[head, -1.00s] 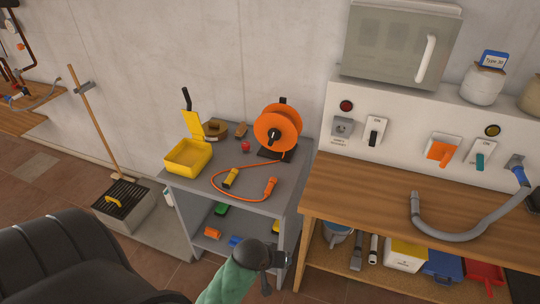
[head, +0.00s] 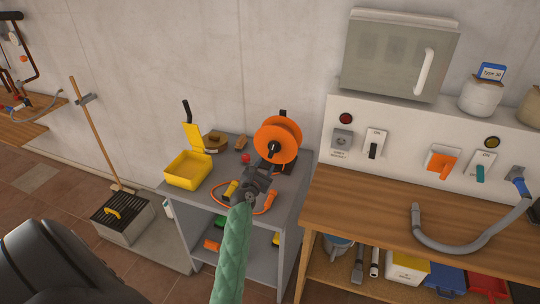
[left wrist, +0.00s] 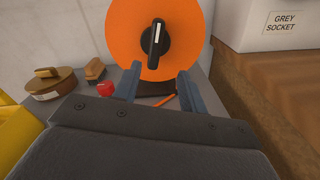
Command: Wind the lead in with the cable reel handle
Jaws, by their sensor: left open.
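The orange cable reel (head: 279,136) stands on a dark base on the grey shelf unit. Its black handle (left wrist: 155,38) with a pale stripe is at the centre of the reel's face in the left wrist view. The orange lead (head: 248,211) lies in a loop on the shelf top, with an orange connector (head: 271,196) and a yellow connector (head: 230,188) near it. My left gripper (left wrist: 157,82) is open and empty, in front of the reel and a little below the handle, apart from it. It hides part of the lead in the head view. My right gripper is not in view.
A grey hose (head: 450,236) lies there.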

